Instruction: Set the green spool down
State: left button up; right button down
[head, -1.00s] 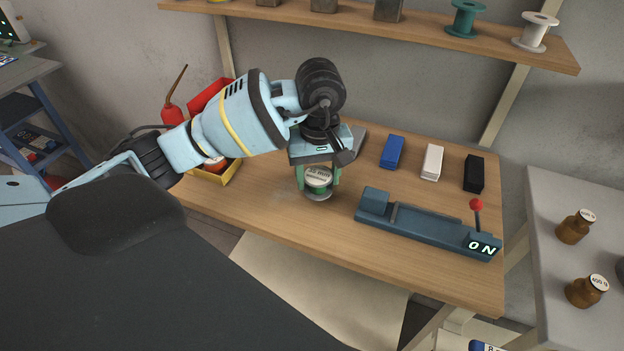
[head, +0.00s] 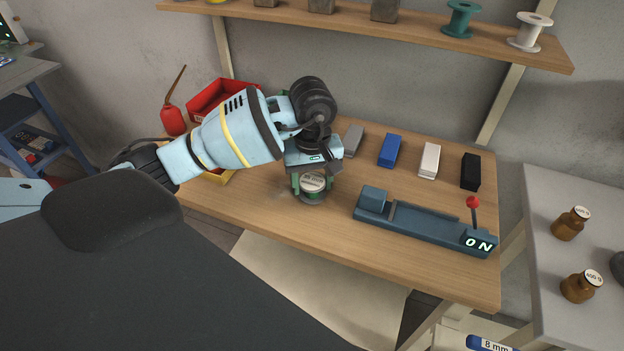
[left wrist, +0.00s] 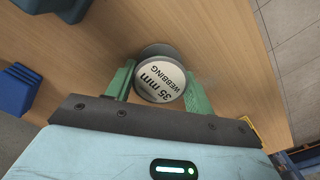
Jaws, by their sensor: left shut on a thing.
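My left gripper (head: 312,186) is shut on a round spool-like thing (head: 312,197) over the middle of the wooden bench. In the left wrist view the gripper's two green fingers (left wrist: 160,92) stand on either side of it. Its white top label (left wrist: 160,83) reads "35 mm WEBBING", and a greyish rim shows at its far side. It looks upright and very close to the bench top (head: 270,207); I cannot tell if it touches. A teal-green spool (head: 462,20) stands on the shelf above. My right gripper is not in view.
A dark blue fixture (head: 425,222) with a red-knobbed lever and an "ON" sign sits to the right. Grey, blue (head: 390,150), white and black blocks line the back. A red bin (head: 215,100) and oil can (head: 173,119) are left. The bench front is clear.

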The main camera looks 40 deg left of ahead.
aim_at(312, 181)
pick_arm(q)
jog(key=shift+f, duration=0.2)
jog(key=o, duration=1)
jog(key=shift+r, duration=0.1)
jog(key=shift+o, duration=0.2)
notch_tip(312, 181, up, 12)
jog(key=shift+r+p, duration=0.15)
jog(key=shift+p, duration=0.2)
